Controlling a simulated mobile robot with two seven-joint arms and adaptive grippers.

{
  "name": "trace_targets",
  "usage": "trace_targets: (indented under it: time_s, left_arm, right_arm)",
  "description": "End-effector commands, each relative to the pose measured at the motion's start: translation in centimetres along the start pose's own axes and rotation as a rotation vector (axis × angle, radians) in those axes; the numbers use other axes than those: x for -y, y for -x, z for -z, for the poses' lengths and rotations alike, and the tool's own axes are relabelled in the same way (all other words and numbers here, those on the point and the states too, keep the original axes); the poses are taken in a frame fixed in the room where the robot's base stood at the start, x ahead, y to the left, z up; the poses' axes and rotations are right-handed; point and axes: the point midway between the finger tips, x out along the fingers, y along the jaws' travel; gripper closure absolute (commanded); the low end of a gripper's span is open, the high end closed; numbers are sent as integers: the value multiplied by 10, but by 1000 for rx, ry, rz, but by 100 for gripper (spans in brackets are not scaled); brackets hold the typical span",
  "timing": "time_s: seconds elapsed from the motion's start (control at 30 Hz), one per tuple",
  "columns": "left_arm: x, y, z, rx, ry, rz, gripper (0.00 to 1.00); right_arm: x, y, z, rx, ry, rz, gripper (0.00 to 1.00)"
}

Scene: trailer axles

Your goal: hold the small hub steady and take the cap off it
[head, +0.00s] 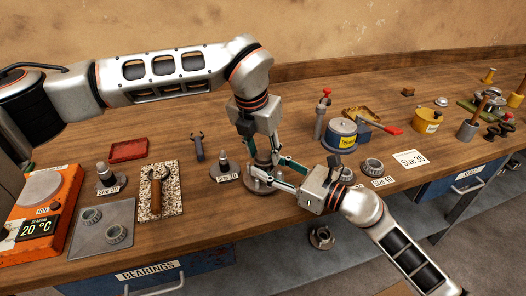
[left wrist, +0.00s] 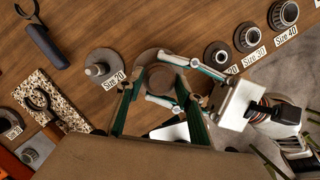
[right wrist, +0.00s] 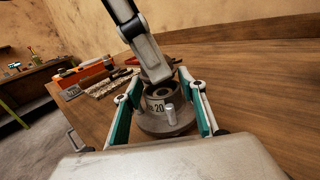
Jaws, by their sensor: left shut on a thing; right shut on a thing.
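The small hub (right wrist: 158,107), a grey cylinder marked 20, stands upright on a round flange with a stud, near the bench's front edge. My right gripper (right wrist: 162,92) has its fingers on either side of the hub body and is shut on it. My left gripper (left wrist: 160,85) comes down from above and is shut on the cap (left wrist: 160,76) at the hub's top. The fingers of both grippers cross closely there. They hide much of the cap in the head view, and I cannot tell whether it is still seated. The hub's flange (head: 258,188) shows below the grippers.
A Size 20 spindle (head: 225,170) stands just left of the hub. A blue tin (head: 342,136) and bearing rings (head: 372,167) are to the right. The heater (head: 40,205), a grey mat (head: 103,228) and a red tray (head: 128,150) are left.

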Motion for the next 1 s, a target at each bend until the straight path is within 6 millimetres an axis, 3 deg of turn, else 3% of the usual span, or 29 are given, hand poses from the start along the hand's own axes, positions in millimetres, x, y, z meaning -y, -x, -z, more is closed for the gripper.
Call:
trace_targets:
  time_s: [0.17,0.4,0.67,0.7,0.73,0.77,1.0]
  left_arm:
    - [0,8,-3,2,0,0,89]
    - [0,35,-10,3,0,-1,89]
    - [0,38,-11,0,0,0,89]
    - [0,38,-11,0,0,0,89]
    - [0,38,-11,0,0,0,89]
    - [0,38,-11,0,0,0,89]
    - [0,38,-11,0,0,0,89]
  right_arm:
    - [0,0,2,-3,-2,-1,98]
    - [0,0,2,-3,-2,-1,98]
    - [0,0,2,-3,-2,-1,98]
    - [0,0,2,-3,-2,-1,52]
    - [0,0,2,-3,-1,-1,44]
    - [0,0,2,-2,-1,-1,40]
    - [0,0,1,-1,-1,0,40]
